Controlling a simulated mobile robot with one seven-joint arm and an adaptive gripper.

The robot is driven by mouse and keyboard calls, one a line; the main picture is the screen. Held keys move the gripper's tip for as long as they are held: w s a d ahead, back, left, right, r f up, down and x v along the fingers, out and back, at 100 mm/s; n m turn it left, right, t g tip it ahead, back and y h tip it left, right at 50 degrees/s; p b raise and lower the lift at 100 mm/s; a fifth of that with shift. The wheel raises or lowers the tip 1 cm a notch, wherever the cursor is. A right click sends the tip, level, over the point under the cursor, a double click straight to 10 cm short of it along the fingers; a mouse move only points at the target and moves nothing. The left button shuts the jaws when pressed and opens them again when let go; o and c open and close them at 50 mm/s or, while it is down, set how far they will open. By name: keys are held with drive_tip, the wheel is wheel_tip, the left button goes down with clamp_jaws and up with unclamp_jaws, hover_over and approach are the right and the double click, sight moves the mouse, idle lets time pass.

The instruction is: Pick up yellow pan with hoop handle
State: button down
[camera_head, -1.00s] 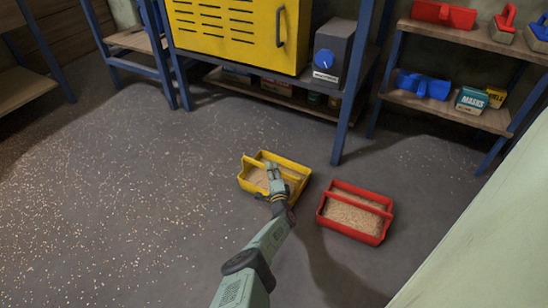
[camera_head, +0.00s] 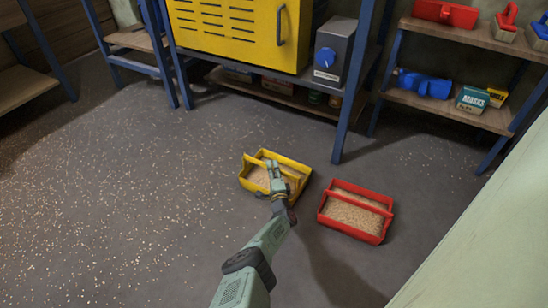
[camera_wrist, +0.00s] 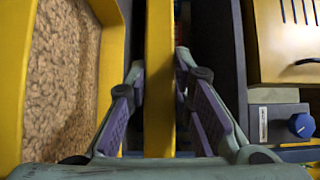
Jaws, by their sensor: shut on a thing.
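The yellow pan (camera_head: 300,166) holds tan grain and sits on the floor in the middle of the head view, with its hoop handle across the top. In the wrist view the hoop handle (camera_wrist: 160,60) runs up the middle between my fingers, and the pan's grain (camera_wrist: 62,75) shows at the left. My gripper (camera_head: 272,168) is at the pan, shut on the handle with one finger on each side of it. My gripper also shows in the wrist view (camera_wrist: 160,95). My arm hides part of the pan's near side.
A red pan of grain (camera_head: 384,238) stands just right of the yellow pan. A blue frame leg (camera_head: 352,105) and a yellow cabinet (camera_head: 235,30) are behind. Shelves with boxes and pans (camera_head: 455,110) are at the right. Scattered grain covers open floor at the left.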

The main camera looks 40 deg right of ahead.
drive_tip(key=shift+w+r+p, duration=0.1)
drive_tip(key=shift+r+p, duration=1.35)
drive_tip(key=shift+r, duration=0.55)
drive_tip(key=s+a+r+p, duration=0.1)
drive_tip(key=s+a+p, duration=0.9)
drive_tip(key=a+p, duration=0.2)
drive_tip(key=shift+a+r+p, duration=0.15)
drive_tip(key=shift+a+p, duration=0.05)
drive_tip(key=shift+p, duration=0.25)
